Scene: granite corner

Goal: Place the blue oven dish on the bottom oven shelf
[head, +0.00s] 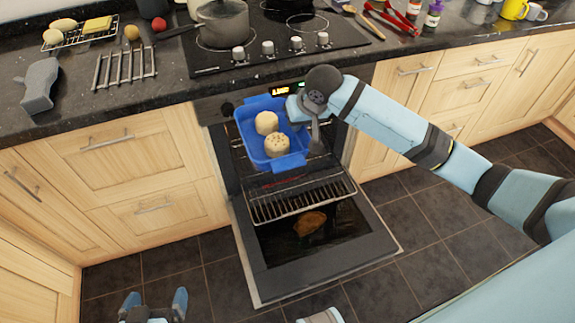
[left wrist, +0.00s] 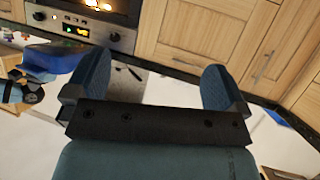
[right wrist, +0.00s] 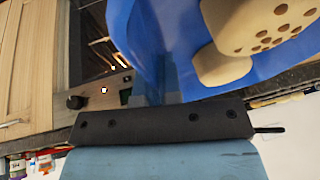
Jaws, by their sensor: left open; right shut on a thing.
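The blue oven dish (head: 257,146) hangs tilted in front of the oven, above the pulled-out wire shelf (head: 300,201). Two pale round items (head: 266,123) lie in it. My right gripper (head: 305,108) is shut on the dish's right-hand rim; the dish fills much of the right wrist view (right wrist: 150,40). The oven door (head: 330,262) is folded down open. A brown item (head: 310,223) shows below the shelf; its exact support is unclear. The bottom oven shelf is hard to make out. My left gripper (head: 153,303) is open and empty, low at the front left, apart from the dish.
The dark counter above holds a hob with a grey pot (head: 222,22), a metal rack (head: 124,65), a grey object (head: 40,85) and several utensils. Wooden cabinets flank the oven. The tiled floor beside the door looks clear.

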